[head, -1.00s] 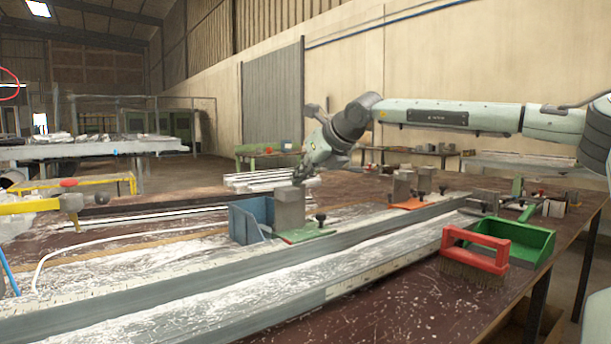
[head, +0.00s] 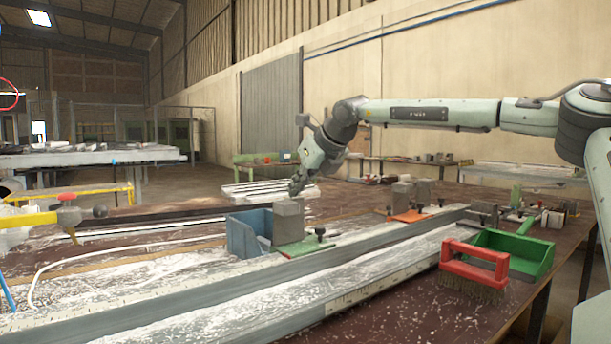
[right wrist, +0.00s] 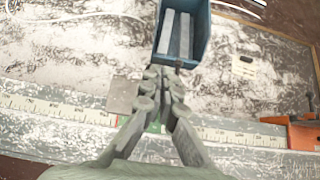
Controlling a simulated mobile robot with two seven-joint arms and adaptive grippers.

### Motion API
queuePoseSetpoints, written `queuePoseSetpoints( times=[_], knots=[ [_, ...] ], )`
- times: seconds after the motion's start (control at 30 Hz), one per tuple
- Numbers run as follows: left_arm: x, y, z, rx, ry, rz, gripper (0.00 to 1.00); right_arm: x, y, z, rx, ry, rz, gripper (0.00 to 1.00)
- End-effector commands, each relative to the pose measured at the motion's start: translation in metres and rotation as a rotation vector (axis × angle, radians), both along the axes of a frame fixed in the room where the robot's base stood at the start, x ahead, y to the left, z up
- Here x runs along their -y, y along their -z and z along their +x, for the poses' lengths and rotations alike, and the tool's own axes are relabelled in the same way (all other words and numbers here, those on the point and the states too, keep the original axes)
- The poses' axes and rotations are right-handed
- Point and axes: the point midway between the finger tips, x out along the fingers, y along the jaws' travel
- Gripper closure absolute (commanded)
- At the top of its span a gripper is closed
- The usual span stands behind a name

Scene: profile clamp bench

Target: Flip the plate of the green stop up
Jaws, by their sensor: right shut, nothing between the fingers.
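The green stop (head: 305,247) sits on the long metal rail. Its grey plate (head: 288,222) looks upright in the head view, at the left end of the green base. In the right wrist view the grey plate (right wrist: 122,95) shows left of my fingers, and a little of the green stop (right wrist: 155,127) shows between them. My right gripper (head: 297,188) is shut and empty, close above or behind the plate's top; I cannot tell if they touch. Its fingertips (right wrist: 165,74) also show in the wrist view, near the blue bin. My left gripper is out of view.
The blue bin (head: 241,236) stands right beside the plate, behind the rail. An orange stop (head: 409,217) with grey blocks sits farther along the rail. A red brush (head: 474,262) and green dustpan (head: 525,252) lie at the right. A yellow-handled tool (head: 40,219) is at the left.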

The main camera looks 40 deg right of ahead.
Motion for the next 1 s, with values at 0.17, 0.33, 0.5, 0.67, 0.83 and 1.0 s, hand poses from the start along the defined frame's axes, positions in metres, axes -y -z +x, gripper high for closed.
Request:
queuePoseSetpoints(
  times=[0.17, 0.33, 0.5, 0.67, 0.83, 1.0],
  knots=[
    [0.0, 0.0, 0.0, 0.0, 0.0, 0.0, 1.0, -0.003, -0.025, -0.023, 0.008, -0.001, 0.0, 1.0],
    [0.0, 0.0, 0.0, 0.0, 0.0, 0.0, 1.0, -0.006, -0.049, -0.051, 0.007, -0.001, 0.001, 1.0],
    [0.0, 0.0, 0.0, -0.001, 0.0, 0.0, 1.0, -0.008, -0.067, -0.071, 0.004, -0.001, 0.0, 1.0],
    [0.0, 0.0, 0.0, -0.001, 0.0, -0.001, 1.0, -0.009, -0.075, -0.081, 0.001, -0.001, 0.001, 1.0],
    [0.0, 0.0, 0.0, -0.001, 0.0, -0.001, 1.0, -0.009, -0.076, -0.082, 0.001, -0.001, 0.001, 1.0],
    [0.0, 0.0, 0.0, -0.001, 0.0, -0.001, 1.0, -0.009, -0.076, -0.082, 0.001, -0.001, 0.001, 1.0]
  ],
)
